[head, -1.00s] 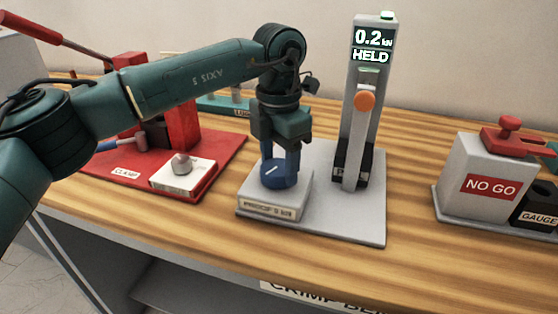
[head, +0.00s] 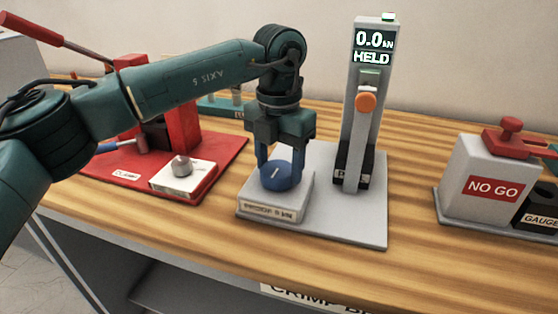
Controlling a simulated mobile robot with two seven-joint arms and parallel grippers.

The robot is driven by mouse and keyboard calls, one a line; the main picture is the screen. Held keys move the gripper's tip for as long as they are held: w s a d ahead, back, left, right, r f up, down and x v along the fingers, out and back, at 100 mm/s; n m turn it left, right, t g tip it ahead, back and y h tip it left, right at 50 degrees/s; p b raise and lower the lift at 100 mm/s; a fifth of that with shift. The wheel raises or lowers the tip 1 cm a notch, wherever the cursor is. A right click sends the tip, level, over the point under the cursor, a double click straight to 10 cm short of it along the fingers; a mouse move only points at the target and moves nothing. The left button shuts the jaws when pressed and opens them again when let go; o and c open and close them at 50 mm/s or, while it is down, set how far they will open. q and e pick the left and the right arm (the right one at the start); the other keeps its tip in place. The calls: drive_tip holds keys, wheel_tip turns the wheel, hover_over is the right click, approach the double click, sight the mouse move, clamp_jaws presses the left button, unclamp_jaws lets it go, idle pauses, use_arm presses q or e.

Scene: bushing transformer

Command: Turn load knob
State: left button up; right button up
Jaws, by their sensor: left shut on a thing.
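The load knob (head: 275,179) is a blue round knob with a white pointer line, on a light grey block at the front of the pull tester's grey base plate (head: 350,225). My left gripper (head: 277,172) points straight down over it and is shut on it, with one finger on each side. The pointer line stands near upright, tilted slightly right. My right gripper is not in view.
An orange knob (head: 365,103) sits on the tester's column. To the left is a red clamp fixture (head: 219,163) with a small grey knob on a white block. To the right stands a grey "NO GO" gauge box (head: 488,178). Bare wooden bench lies between.

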sight(279, 168)
use_arm(q)
drive_tip(key=o, duration=1)
drive_tip(key=shift+r, duration=0.1)
wheel_tip(279, 168, up, 13)
drive_tip(key=p, duration=0.1)
